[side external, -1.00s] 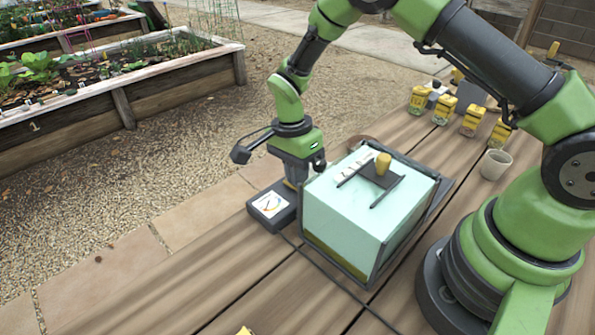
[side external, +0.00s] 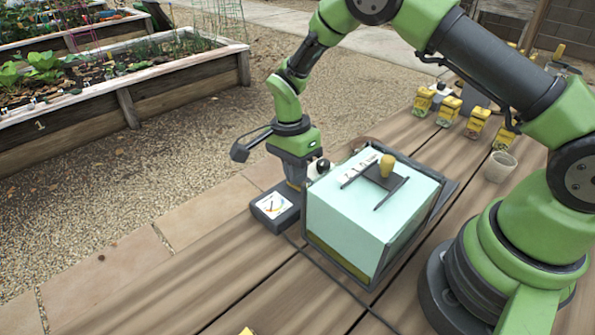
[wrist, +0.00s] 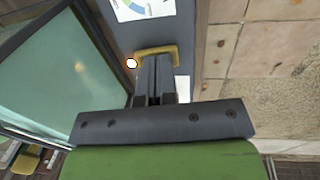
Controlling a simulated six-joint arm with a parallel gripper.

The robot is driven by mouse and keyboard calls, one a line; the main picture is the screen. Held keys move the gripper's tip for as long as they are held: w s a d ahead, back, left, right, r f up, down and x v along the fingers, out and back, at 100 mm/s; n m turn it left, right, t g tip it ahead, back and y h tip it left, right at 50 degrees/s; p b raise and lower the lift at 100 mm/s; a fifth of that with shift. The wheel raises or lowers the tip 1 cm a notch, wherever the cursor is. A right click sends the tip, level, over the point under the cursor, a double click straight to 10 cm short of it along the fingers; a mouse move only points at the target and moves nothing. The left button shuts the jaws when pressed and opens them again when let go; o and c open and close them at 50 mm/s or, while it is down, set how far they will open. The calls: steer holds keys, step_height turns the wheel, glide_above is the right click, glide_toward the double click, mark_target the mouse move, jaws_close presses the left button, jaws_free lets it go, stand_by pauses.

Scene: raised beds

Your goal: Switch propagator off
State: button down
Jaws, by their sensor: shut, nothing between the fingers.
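The propagator (side external: 345,220) is a box with a pale, translucent cover on the wooden table. Its dark control unit (side external: 262,221), with a white dial label, sits against its left side. In the wrist view the control unit (wrist: 125,40) shows part of the dial at the top, a small bright white round spot (wrist: 131,63) and a yellow bracket-like part (wrist: 170,50). My gripper (wrist: 154,58) is shut and empty, its fingertips at the yellow part; contact cannot be told. In the side view my gripper (side external: 296,184) points down over the unit's far end, its tips partly hidden.
A cup (side external: 499,166) and several yellow-lidded jars (side external: 449,111) stand at the back right. A cable (side external: 318,262) runs across the table. The table left of the propagator is mostly clear.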

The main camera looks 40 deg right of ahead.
step_height(320, 180, up, 14)
steer(key=w, duration=0.2)
stand_by(0.4)
steer(key=shift+s+r, duration=0.1)
steer(key=shift+s, duration=0.55)
steer(key=f, duration=0.4)
steer(key=s+f, duration=0.1)
steer(key=f, duration=0.4)
steer(key=s+f, duration=0.1)
steer(key=f, duration=0.4)
